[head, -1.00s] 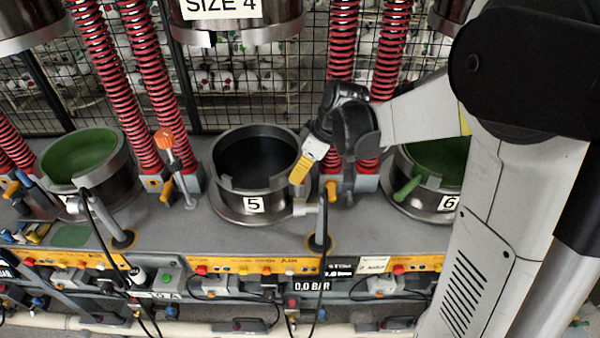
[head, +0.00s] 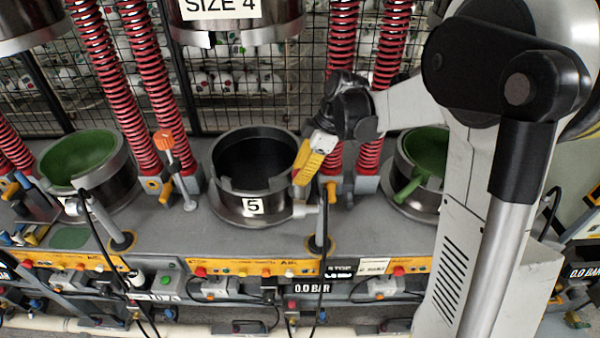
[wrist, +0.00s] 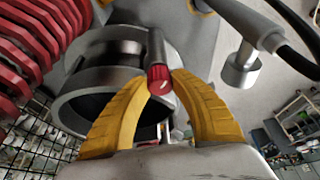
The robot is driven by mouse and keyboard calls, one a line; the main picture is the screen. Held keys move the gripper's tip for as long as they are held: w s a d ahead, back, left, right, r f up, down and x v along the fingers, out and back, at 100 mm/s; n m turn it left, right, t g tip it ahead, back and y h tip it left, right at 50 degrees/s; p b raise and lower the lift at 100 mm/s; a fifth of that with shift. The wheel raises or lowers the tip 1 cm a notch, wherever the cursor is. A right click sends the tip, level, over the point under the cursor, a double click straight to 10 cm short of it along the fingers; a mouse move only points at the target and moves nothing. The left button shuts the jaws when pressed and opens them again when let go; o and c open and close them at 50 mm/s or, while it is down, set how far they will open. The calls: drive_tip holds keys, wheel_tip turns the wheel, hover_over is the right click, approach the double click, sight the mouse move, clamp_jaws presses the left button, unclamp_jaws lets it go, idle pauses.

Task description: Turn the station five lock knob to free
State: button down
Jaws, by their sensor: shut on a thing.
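Station five is the round metal pot with the "5" plate (head: 253,205), standing on the grey bench. My gripper (head: 301,178) is at the pot's right rim, fingers pointing down. In the wrist view its two yellow fingers (wrist: 160,82) are shut on the red end of a dark grey rod, which I take for the lock knob (wrist: 159,80). The knob lies between the fingertips, beside the pot. In the head view my gripper hides it. I cannot read any lock or free marking.
Red springs (head: 341,60) rise close behind and beside my gripper. A green-lined pot (head: 423,150) stands to the right, partly behind my arm. An orange-topped lever (head: 163,137) stands left of station five. A hose with a dark base (head: 319,243) is in front.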

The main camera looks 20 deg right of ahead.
drive_tip(key=c, duration=1.1)
unclamp_jaws()
drive_tip(key=shift+o, duration=0.2)
